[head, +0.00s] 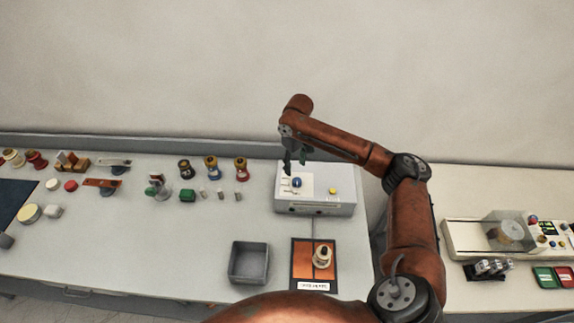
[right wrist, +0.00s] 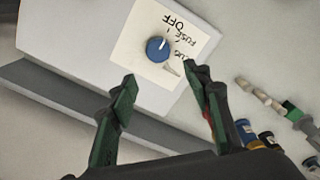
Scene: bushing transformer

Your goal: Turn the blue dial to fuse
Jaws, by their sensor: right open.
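The blue dial (head: 297,182) sits on a white plate on top of a grey box (head: 340,208) on the table. In the right wrist view the dial (right wrist: 158,48) is round with a short white mark. The upside-down labels OFF, FUSE and a partly hidden third one lie around its right side. The mark points to the upper right, roughly toward OFF and FUSE; I cannot tell exactly which. My right gripper (right wrist: 159,73) is open and empty, its two dark green fingers spread just short of the dial and apart from it. My left gripper is not in view.
A yellow button (head: 332,190) is on the same box. A grey tray (head: 249,262) and an orange mat (head: 302,272) holding a white fitting (head: 322,257) lie in front. Several small parts stand to the left. Another bench with devices (head: 480,238) is at right.

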